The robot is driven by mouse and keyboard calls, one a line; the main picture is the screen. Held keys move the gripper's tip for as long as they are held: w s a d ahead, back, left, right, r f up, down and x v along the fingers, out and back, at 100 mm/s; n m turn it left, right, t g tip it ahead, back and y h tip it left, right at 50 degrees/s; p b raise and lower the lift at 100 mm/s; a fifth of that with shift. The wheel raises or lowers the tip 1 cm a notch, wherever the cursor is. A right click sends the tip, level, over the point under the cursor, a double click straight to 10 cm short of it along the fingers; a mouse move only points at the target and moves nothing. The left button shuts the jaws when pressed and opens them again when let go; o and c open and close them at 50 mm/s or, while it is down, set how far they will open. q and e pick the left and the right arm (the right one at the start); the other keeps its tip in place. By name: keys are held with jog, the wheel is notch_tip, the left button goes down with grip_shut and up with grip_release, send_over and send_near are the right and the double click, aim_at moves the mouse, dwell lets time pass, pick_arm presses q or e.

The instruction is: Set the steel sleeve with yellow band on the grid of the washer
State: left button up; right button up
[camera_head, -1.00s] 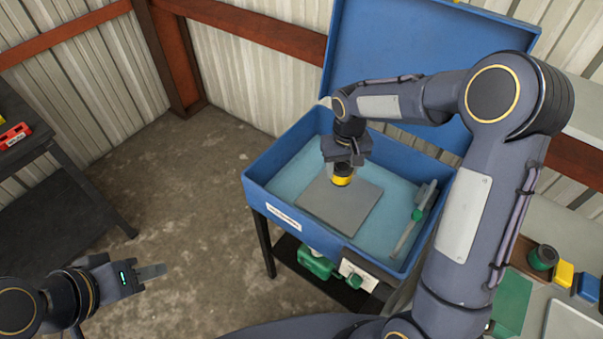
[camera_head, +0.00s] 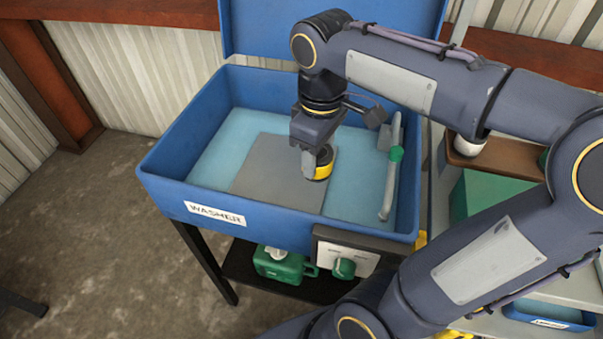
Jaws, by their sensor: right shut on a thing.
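The steel sleeve with yellow band (camera_head: 321,171) is in my right gripper (camera_head: 315,164). Its yellow band and a dark upper part show; the fingers hide much of the rest. My right gripper reaches down into the blue washer (camera_head: 163,178) and is shut on the sleeve. The sleeve is over the right part of the grey grid (camera_head: 262,172), which lies in the washer basin. I cannot tell whether it touches the grid. My left gripper is out of view.
The washer's lid (camera_head: 270,30) stands open behind. A brush or spout with a green collar (camera_head: 396,153) is at the basin's right side. A green can (camera_head: 284,265) stands on the shelf below.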

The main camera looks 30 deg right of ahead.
jog(key=w+f, duration=0.3)
jog(key=w, duration=0.1)
jog(key=w+f, duration=0.3)
jog(key=w, duration=0.1)
jog(key=w+d+f+b, duration=0.1)
jog(key=w+f, duration=0.1)
jog(key=w, duration=0.3)
jog(key=shift+f, duration=0.4)
jog(key=shift+w+f, duration=0.15)
jog(key=shift+f, duration=0.05)
jog(key=shift+w+f+b, duration=0.15)
jog(key=shift+f+b, duration=0.1)
jog(key=shift+f, duration=0.65)
jog(key=shift+w+f+b, duration=0.1)
jog(key=shift+f+b, duration=0.1)
jog(key=shift+f, duration=0.65)
jog(key=shift+f, duration=0.1)
jog(key=shift+f, duration=0.15)
jog(key=o, duration=1.1)
jog(key=shift+o, duration=0.2)
